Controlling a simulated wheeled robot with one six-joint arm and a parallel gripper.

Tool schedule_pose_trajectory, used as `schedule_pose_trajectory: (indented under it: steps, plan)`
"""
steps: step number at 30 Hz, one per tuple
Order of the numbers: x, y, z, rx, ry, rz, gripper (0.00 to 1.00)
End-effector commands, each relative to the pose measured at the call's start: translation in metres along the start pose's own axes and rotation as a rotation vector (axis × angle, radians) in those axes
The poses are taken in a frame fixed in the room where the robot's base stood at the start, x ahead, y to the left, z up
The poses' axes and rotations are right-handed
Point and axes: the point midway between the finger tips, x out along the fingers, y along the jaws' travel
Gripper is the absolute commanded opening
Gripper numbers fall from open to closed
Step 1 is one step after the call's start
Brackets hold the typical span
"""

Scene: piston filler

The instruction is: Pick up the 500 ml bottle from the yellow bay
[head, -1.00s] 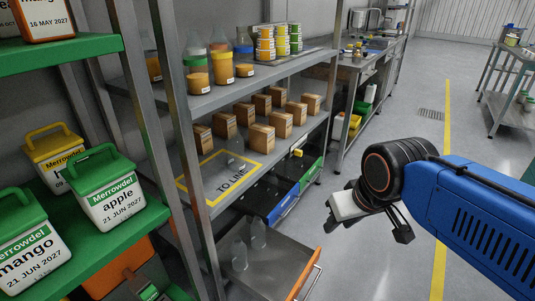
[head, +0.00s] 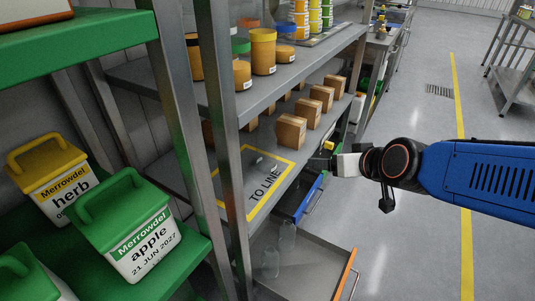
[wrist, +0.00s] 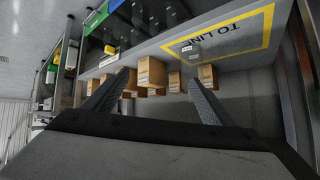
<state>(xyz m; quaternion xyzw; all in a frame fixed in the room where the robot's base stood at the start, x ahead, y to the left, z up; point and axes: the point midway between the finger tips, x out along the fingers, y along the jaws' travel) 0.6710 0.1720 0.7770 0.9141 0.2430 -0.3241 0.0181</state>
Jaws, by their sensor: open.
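The yellow bay (head: 226,204) is a yellow outline marked "TO LINE" on the middle shelf, right of the green-shelf tubs. It also shows at the upper right of the wrist view (wrist: 268,40). Two small pale patches show inside it; they may belong to a clear bottle, but I cannot make out its outline. Two clear bottles (head: 287,238) stand in the open drawer below; their sizes are unreadable. My gripper (wrist: 157,77) is open and empty. Its fingers point towards the shelf with cartons between and beyond them, and the bay lies up and right.
Several brown cartons (head: 291,132) stand on the shelf beyond the bay. The upper shelf (head: 280,86) carries amber jars and overhangs the bay. A steel post (head: 222,120) stands at its near edge. The open drawer (head: 318,262) juts out below.

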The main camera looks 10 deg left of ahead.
Motion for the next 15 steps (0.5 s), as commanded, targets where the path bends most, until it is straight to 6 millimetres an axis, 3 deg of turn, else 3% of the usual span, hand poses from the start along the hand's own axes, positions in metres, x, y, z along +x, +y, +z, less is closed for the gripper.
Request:
schedule_pose_trajectory:
  steps: [6, 15]
  plan:
    - [0.048, -0.053, -0.018, -0.052, 0.108, -0.023, 0.78]
    - [0.087, -0.104, -0.024, -0.110, 0.223, 0.009, 0.78]
